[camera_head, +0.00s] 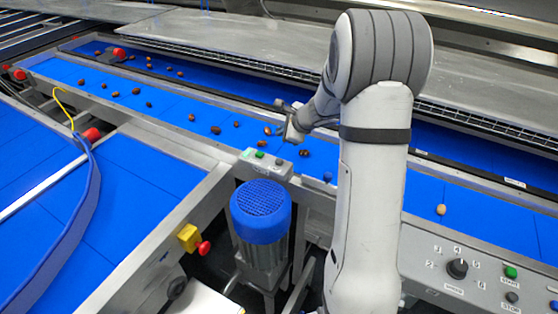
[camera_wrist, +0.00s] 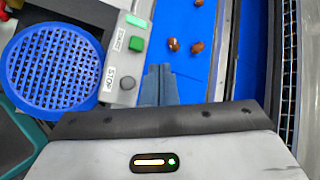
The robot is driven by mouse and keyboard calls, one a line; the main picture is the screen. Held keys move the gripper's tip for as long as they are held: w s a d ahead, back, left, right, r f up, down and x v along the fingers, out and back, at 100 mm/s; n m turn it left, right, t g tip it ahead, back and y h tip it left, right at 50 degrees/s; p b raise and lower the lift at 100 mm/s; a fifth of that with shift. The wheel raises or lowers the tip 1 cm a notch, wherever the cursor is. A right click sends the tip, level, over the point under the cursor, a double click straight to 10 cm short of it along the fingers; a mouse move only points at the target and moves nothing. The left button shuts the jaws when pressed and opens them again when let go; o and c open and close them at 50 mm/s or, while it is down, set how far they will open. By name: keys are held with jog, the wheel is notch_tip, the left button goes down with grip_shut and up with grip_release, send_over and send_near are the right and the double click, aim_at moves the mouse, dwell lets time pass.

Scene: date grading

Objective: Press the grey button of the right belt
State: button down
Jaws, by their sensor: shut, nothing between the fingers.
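A small grey control box (camera_head: 250,168) stands on the near edge of the blue belt (camera_head: 165,108). It carries a green button (camera_head: 259,155) and a grey button (camera_head: 278,162). In the wrist view the green button (camera_wrist: 136,44) is labelled START and the grey button (camera_wrist: 127,83) is labelled STOP. My gripper (camera_head: 290,137) is shut and empty, above the belt edge close to the box. In the wrist view its fingertips (camera_wrist: 160,70) show just right of the grey button, apart from it in the picture. Their height above the box is unclear.
A blue-capped motor (camera_head: 261,210) stands below the box. A red knob on a yellow housing (camera_head: 190,238) is to its left. Several dates lie on the belt. A larger panel (camera_head: 480,280) with a dial and START and STOP buttons is at lower right.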

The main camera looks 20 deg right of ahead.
jog(key=shift+f, duration=0.1)
jog(key=b, duration=0.6)
send_over(282, 162)
notch_tip(282, 162, down, 8)
jog(key=shift+r, duration=0.1)
jog(key=shift+f+b, duration=0.45)
jog(key=shift+b, duration=0.15)
dwell(1.2)
jog(key=shift+f+b, duration=0.45)
jog(key=shift+b, duration=0.15)
jog(key=shift+f+b, duration=0.45)
jog(key=shift+b, duration=0.1)
dwell(0.5)
jog(key=shift+r, duration=0.15)
jog(key=shift+r+p, duration=0.6)
jog(key=shift+r, duration=0.15)
